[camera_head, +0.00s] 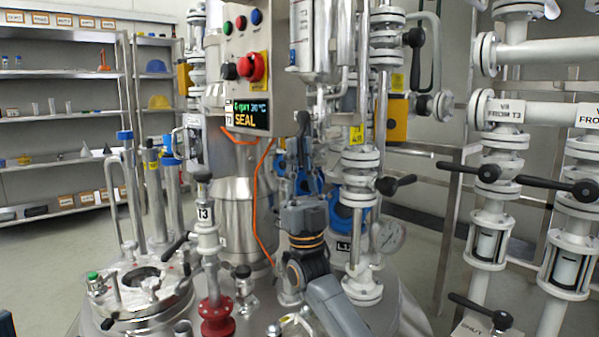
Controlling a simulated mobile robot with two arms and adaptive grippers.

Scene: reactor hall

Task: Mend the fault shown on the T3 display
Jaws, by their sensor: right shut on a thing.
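The display (247,113) on the grey control box reads 0 rpm, 20 °C and SEAL, with a small T3 mark at its left. A T3 tag (205,214) hangs on a pipe at the front of the vessel lid. My right gripper (303,158) reaches up from the bottom middle, in front of the stirrer column. It appears shut on a dark upright handle (303,122). The gripper's own body and the pipes around it hide most of the grasp. My left gripper is not in view.
The vessel lid is crowded with valves, a red flange (216,318), a gauge (388,237) and an orange cable (258,205). White pipes with black levers (478,172) stand at right. Shelves (60,115) with helmets stand at back left. Floor is free at left.

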